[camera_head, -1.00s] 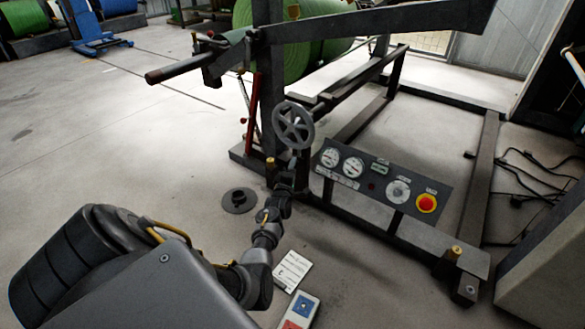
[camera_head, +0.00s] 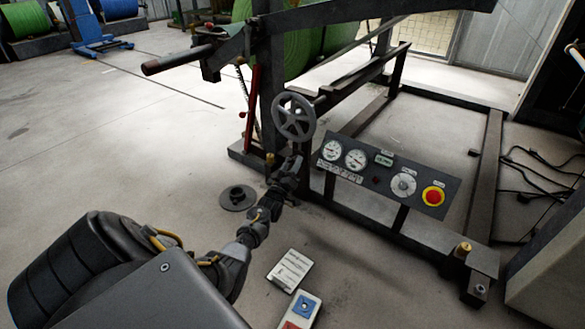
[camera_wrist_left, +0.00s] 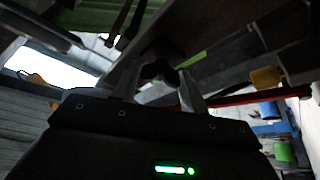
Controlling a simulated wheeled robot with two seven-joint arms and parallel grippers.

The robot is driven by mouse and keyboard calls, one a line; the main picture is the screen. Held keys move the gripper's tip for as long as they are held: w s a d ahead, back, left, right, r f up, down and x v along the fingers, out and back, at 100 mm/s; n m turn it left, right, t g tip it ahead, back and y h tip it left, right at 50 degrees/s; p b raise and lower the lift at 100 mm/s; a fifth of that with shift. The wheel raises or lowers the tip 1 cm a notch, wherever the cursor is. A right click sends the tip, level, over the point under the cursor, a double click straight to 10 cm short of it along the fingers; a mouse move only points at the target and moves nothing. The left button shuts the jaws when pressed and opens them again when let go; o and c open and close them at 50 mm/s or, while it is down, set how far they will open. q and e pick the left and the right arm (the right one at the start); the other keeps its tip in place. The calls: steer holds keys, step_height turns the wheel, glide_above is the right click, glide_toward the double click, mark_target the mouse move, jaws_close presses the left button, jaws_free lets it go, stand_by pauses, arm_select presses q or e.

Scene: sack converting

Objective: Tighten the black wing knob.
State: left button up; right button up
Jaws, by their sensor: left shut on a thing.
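My left gripper (camera_head: 296,160) reaches up to the machine frame just below the grey handwheel (camera_head: 294,117). The wing knob cannot be made out in the head view, where the gripper and the frame's dark parts run together. In the left wrist view, the black wing knob (camera_wrist_left: 158,71) shows as a dark lobed shape between the two fingers of the left gripper (camera_wrist_left: 161,84). The fingers are shut on it, one on each side. The knob sits against a dark frame beam. My right gripper is not in view.
The gauge panel (camera_head: 384,172) with its red stop button (camera_head: 433,195) stands right of the gripper. A round dark base (camera_head: 237,198), a white card (camera_head: 289,269) and a pendant with coloured buttons (camera_head: 299,311) lie on the floor. Open floor lies left.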

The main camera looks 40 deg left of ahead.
arm_select(q)
steer(key=m+h, duration=0.3)
steer(key=m, duration=0.4)
steer(key=m+h+b, duration=0.1)
steer(key=m+h, duration=0.3)
steer(key=m, duration=0.4)
steer(key=a+m+h+b, duration=0.1)
steer(key=m+h, duration=0.3)
steer(key=m, duration=0.4)
steer(key=shift+r+g, duration=0.15)
steer(key=shift+g, duration=0.25)
steer(key=m+g, duration=0.1)
steer(key=m, duration=0.2)
steer(key=shift+m+h+p, duration=0.3)
steer(key=shift+m+h, duration=0.1)
steer(key=shift+m+g+p, duration=0.3)
steer(key=shift+m+g, duration=0.2)
steer(key=shift+m, duration=0.4)
steer(key=o, duration=1)
steer(key=shift+s, duration=0.1)
